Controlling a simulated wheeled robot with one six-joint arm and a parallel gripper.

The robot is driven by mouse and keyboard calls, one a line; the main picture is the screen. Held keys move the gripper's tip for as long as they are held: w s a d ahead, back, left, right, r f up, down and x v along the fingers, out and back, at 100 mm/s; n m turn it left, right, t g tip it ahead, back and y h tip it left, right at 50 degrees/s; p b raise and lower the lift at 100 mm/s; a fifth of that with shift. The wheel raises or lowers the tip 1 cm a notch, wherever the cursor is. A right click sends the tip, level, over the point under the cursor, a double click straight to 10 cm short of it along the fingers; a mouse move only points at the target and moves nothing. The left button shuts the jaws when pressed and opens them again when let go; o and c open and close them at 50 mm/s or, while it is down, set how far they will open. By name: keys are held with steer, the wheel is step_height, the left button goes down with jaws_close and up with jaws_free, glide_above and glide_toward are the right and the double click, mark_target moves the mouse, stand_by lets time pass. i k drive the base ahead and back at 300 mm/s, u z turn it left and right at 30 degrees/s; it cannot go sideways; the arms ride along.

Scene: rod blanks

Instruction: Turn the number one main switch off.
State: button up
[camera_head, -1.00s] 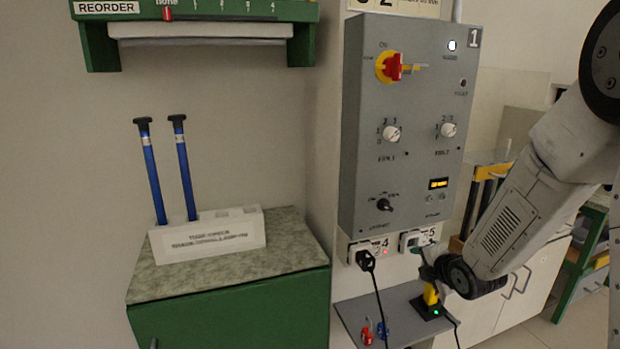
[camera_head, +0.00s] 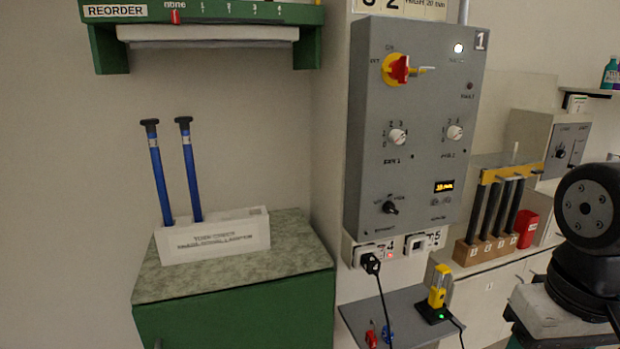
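The number one main switch (camera_head: 400,69) is a red rotary handle on a round yellow plate, at the upper left of the grey control box (camera_head: 422,160) marked 1. A small ON label is above the plate and another label is at its left. A small yellowish piece sticks out to the right of the handle. The handle's exact setting is too small to tell. A white lamp (camera_head: 458,49) at the box's upper right is lit. My arm is at the lower right edge, well away from the switch. My gripper is not visible.
A small shelf (camera_head: 385,318) below the box holds a yellow device (camera_head: 437,286) on a black base, with red and blue padlocks. A black plug (camera_head: 371,264) and cable hang under the box. A green cabinet (camera_head: 240,313) stands left. The space before the box is clear.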

mark_target(398, 70)
steer(key=z, duration=0.05)
steer(key=k, duration=1.15)
steer(key=u, duration=1.15)
steer(key=i, duration=1.35)
steer(key=z, duration=0.7)
steer(key=i, duration=0.5)
steer(key=z, duration=0.45)
